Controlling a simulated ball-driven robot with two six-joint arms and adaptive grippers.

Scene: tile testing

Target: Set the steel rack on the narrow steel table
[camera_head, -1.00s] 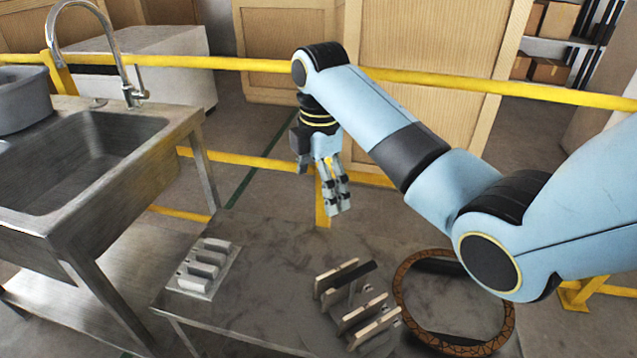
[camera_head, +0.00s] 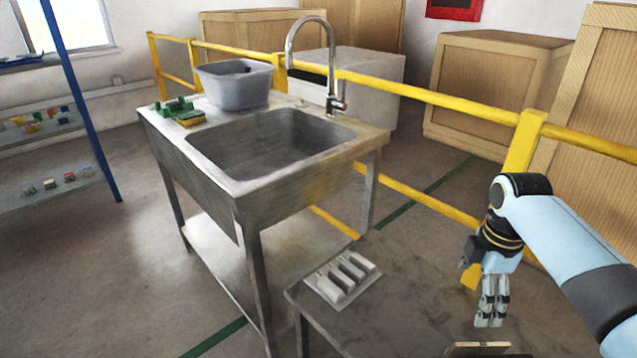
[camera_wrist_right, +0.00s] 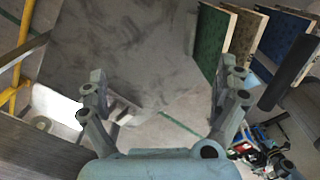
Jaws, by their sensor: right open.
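A light grey slotted rack (camera_head: 343,277) with upright ribs sits on the low grey table (camera_head: 420,265) in the head view; I cannot tell for sure that it is the steel rack. Several tiles (camera_wrist_right: 240,45) stand on edge beside a dark bar (camera_wrist_right: 288,72) at the upper right of the right wrist view. In the head view only a pale tile edge (camera_head: 480,346) shows at the bottom. My right gripper (camera_head: 490,315) is open and empty, pointing down above the table, right of the slotted rack. Its spread fingers show in the wrist view (camera_wrist_right: 163,78). My left gripper is out of view.
A steel sink table (camera_head: 230,185) with a tall tap (camera_head: 330,60) and a grey tub (camera_head: 235,85) stands behind the low table at left. A yellow railing (camera_head: 440,92) runs behind. Shelves (camera_head: 50,125) stand at far left. The low table is bare between rack and gripper.

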